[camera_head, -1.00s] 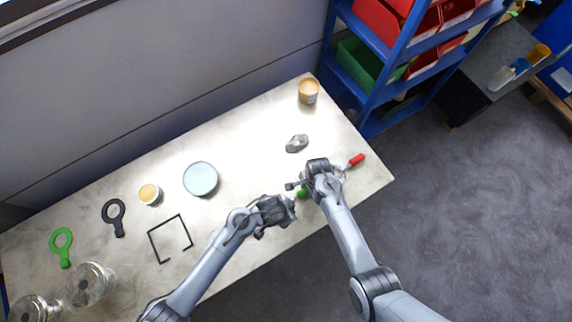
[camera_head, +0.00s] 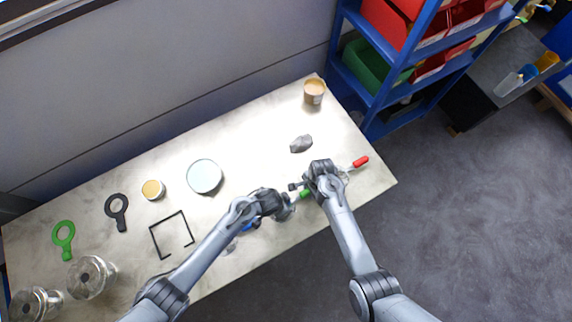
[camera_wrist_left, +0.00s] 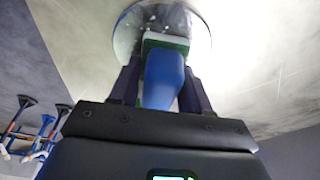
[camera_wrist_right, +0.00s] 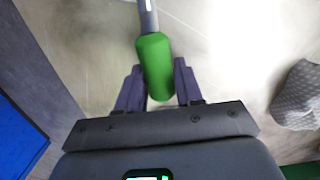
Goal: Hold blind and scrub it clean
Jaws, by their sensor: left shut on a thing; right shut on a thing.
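My left gripper (camera_head: 284,206) is low over the front of the table, shut on a blue handle (camera_wrist_left: 164,82). Beyond it in the left wrist view is a round, shiny grey disc (camera_wrist_left: 203,42) with dark and speckled marks, seemingly the blind. A green and white piece (camera_wrist_left: 165,41) lies between handle and disc. My right gripper (camera_head: 304,187) is shut on a green handle (camera_wrist_right: 154,65) with a grey shaft (camera_wrist_right: 147,15), which points toward the left gripper. Whether the tool's far end touches the disc is hidden in the head view.
A grey lump (camera_head: 301,144), a tan cup (camera_head: 314,92) and a red-handled tool (camera_head: 360,162) lie near the right side. A pale round dish (camera_head: 204,176), black frame (camera_head: 171,235), black paddle (camera_head: 117,212), green paddle (camera_head: 63,240) and metal flanged vessels (camera_head: 92,277) are leftward. A blue shelf (camera_head: 374,88) stands behind.

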